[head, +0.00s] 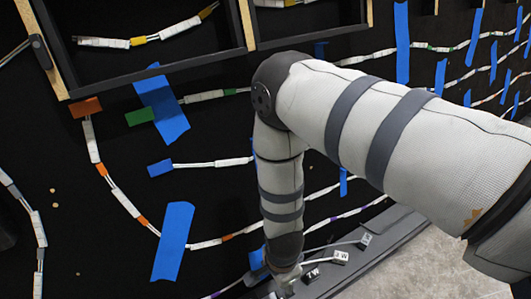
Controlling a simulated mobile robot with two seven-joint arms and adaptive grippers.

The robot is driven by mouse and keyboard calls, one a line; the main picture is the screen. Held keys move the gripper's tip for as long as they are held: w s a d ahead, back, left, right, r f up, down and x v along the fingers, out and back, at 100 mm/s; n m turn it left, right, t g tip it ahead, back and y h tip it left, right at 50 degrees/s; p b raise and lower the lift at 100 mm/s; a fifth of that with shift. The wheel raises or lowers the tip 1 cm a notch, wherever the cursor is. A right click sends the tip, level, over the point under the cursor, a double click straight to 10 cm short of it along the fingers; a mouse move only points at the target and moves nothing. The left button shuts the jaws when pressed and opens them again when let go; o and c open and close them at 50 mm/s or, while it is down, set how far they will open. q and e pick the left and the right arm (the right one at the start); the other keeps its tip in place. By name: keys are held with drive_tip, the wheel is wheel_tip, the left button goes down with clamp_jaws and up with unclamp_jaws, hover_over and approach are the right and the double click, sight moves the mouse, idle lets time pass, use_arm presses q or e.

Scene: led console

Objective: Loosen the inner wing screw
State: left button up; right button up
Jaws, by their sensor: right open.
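My right arm reaches in from the right and bends down at its elbow. Its gripper (287,284) is at the bottom edge of the view, over the grey ledge, small and partly cut off. The gripper is open, and I see nothing held in it. I cannot make out a wing screw in this view; the arm and gripper cover part of the panel and ledge. My left gripper is not in view.
The black panel (100,240) carries LED strips (115,190) and blue tape (173,240). Black frames with wooden edges (45,45) stand out at the top. Small labelled blocks (340,257) sit on the ledge (390,234) right of the gripper. Grey floor (435,255) lies beyond.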

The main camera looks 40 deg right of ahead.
sight(279, 296)
drive_tip(key=f+b, duration=0.1)
drive_tip(key=f, duration=0.2)
drive_tip(key=f+b, duration=0.2)
drive_tip(key=f, duration=0.2)
drive_tip(key=f+b, duration=0.2)
drive_tip(key=f, duration=0.2)
drive_tip(key=shift+s+f, duration=0.1)
drive_tip(key=shift+s, duration=0.3)
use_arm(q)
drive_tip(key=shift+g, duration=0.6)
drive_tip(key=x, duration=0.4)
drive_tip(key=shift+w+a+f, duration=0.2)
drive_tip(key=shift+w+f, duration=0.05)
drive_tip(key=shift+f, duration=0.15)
use_arm(e)
drive_tip(key=c, duration=1.2)
